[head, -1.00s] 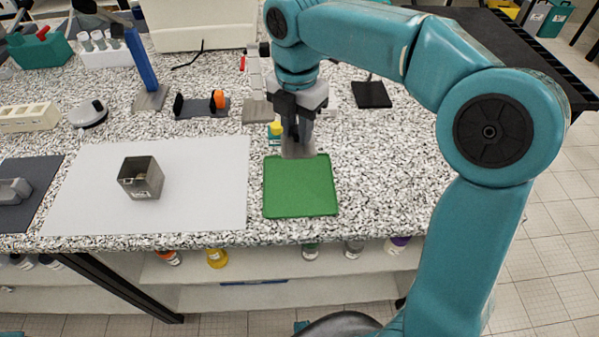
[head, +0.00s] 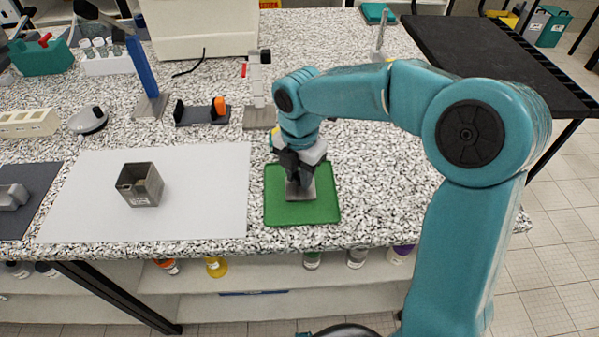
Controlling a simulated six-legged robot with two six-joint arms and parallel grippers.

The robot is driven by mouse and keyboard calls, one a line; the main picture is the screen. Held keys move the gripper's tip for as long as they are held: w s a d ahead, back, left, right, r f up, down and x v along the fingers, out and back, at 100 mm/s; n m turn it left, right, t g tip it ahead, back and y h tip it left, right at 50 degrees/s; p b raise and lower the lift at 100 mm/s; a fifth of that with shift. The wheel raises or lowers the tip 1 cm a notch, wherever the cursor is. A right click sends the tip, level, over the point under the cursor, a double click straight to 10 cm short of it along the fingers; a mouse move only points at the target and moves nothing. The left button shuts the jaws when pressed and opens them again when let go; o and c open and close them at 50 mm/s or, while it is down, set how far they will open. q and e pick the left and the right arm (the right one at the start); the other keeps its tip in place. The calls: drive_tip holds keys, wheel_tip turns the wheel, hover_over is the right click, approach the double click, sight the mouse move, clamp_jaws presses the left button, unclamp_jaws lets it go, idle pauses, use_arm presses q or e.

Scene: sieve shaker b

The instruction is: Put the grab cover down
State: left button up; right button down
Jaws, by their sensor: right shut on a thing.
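The grab cover (head: 293,194) is a thin grey metal plate, partly hidden by my right gripper. It lies flat on or just above the green mat (head: 277,213), near its middle; I cannot tell whether it touches. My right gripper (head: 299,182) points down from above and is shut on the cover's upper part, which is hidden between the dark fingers. A small grey open-topped metal box (head: 143,188) stands on the white sheet (head: 205,205) to the left. My left gripper is not in view.
A metal stand (head: 257,115) and a dark holder with an orange knob (head: 202,111) stand behind the mat. A white rounded device (head: 89,120) stands at the left. A dark mat (head: 25,225) bears a grey part (head: 12,197). The speckled bench right of the green mat is clear.

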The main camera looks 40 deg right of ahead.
drive_tip(key=shift+f, duration=0.2)
drive_tip(key=c, duration=0.9)
unclamp_jaws()
drive_tip(key=shift+r, duration=0.1)
drive_tip(key=shift+r, duration=0.2)
wheel_tip(320, 180, up, 12)
drive_tip(key=shift+f+p, duration=0.1)
drive_tip(key=shift+p, duration=0.75)
